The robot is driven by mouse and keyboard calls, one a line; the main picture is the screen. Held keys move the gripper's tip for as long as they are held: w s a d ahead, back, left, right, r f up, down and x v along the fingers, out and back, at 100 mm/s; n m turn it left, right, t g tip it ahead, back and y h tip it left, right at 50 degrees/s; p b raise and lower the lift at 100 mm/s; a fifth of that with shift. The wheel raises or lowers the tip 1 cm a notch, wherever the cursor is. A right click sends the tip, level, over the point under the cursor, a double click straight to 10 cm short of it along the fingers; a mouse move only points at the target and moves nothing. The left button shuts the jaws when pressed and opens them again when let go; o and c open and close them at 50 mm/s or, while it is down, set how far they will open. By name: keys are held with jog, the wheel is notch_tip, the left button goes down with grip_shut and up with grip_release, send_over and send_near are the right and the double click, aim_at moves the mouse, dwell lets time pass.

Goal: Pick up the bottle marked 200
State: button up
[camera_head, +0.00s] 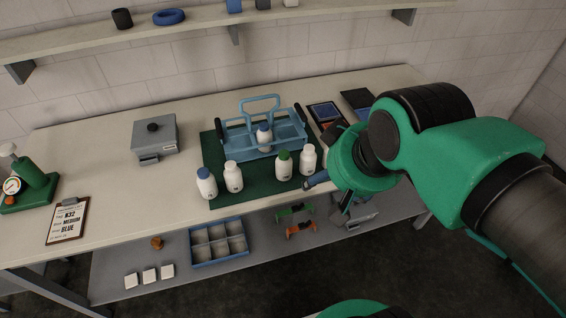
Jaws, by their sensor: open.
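Several white bottles stand upright on a dark green mat (250,192). From the left they are a blue-capped bottle (207,186), a white-capped bottle (233,179), a green-capped bottle (283,168) and another white-capped bottle (308,161). One more blue-capped bottle (264,141) stands in a light blue carrier (290,129) behind them. Their markings are too small to read, so I cannot tell which is marked 200. My gripper (328,194) is open, just right of and in front of the rightmost bottle, near the bench's front edge. My wrist partly hides its fingers.
A grey box (155,139) stands left of the mat. A clipboard (68,220) and a green gauge device (30,185) are at the far left. Dark trays (325,113) lie right of the carrier. A lower shelf holds a divided tray (218,243).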

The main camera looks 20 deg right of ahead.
jog(key=shift+r, duration=0.1)
jog(key=shift+c, duration=0.5)
jog(key=n+g+p, duration=0.6)
jog(key=n+p, duration=0.3)
send_over(283, 153)
notch_tip(283, 153, down, 15)
jog(key=shift+r, duration=0.1)
jog(key=shift+m, duration=0.3)
jog(key=shift+f+b, duration=0.3)
jog(key=shift+f, duration=4)
